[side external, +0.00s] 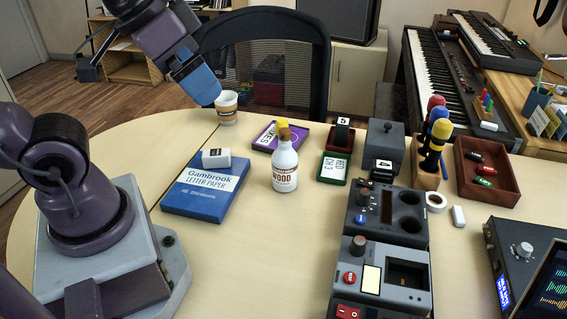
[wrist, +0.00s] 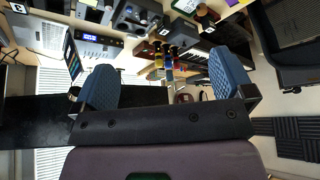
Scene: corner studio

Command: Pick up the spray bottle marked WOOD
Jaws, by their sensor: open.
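The spray bottle marked WOOD (side external: 285,172) stands upright on the table in the side external view. It is white with a brownish top and a label on its front. My gripper (side external: 207,92) is high at the upper left of that view, up and to the left of the bottle and apart from it. In the wrist view my gripper (wrist: 165,82) shows its two blue fingers spread wide with nothing held between them. I cannot make out the bottle in the wrist view.
A paper cup (side external: 227,108) shows just below my fingertips. A blue letter-paper box (side external: 205,190) with a small white block on it lies left of the bottle. A purple tray (side external: 264,138) is behind it. Grey devices (side external: 383,275) stand at right.

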